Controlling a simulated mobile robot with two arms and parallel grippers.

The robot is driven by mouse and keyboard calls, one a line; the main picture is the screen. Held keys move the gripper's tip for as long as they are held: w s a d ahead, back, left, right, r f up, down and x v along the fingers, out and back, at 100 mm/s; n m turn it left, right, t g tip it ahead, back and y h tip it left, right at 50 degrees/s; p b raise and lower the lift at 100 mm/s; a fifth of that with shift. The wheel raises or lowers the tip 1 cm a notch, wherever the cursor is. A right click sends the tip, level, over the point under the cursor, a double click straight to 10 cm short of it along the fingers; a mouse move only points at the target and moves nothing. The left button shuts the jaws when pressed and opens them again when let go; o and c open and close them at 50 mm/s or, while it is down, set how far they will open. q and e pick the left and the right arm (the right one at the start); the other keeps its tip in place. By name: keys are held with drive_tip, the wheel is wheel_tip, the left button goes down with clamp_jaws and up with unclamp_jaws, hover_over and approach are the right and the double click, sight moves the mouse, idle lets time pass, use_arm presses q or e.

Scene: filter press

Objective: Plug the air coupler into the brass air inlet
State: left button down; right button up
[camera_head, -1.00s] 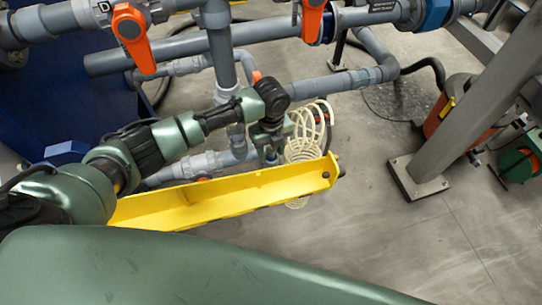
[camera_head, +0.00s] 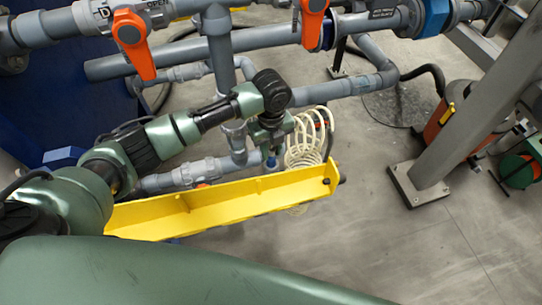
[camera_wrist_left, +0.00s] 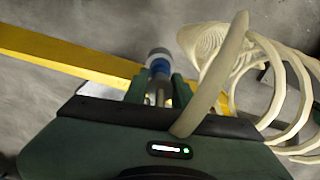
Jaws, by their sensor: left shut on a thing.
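My left gripper (camera_head: 270,150) is above the far edge of the yellow beam, pointing down. In the left wrist view its two green fingers (camera_wrist_left: 158,92) are shut on the air coupler (camera_wrist_left: 159,66), a silver piece with a blue ring. Only a small blue part of the coupler (camera_head: 271,163) shows below the fingers in the head view. A coiled cream air hose (camera_head: 305,145) hangs just right of the gripper. I cannot make out the brass air inlet clearly in either view. My right gripper is not in view.
The yellow beam (camera_head: 225,198) crosses below the gripper. Grey pipes (camera_head: 275,38) with orange valve handles (camera_head: 133,38) run behind it. A grey steel post (camera_head: 470,100) and a red-orange vessel (camera_head: 450,120) stand at right. The floor (camera_head: 400,250) between is bare.

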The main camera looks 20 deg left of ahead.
use_arm(q)
wheel_tip(320, 180, up, 16)
drive_tip(key=b, duration=0.2)
drive_tip(key=shift+r, duration=0.15)
drive_tip(key=s+a+f+n+b, duration=0.2)
drive_tip(key=s+a+f+n, duration=0.2)
drive_tip(key=s+f+n, duration=1.4)
drive_tip(key=n, duration=0.9)
drive_tip(key=shift+s+f+b, duration=0.15)
drive_tip(key=shift+f+b, duration=0.05)
drive_tip(key=shift+b, duration=0.1)
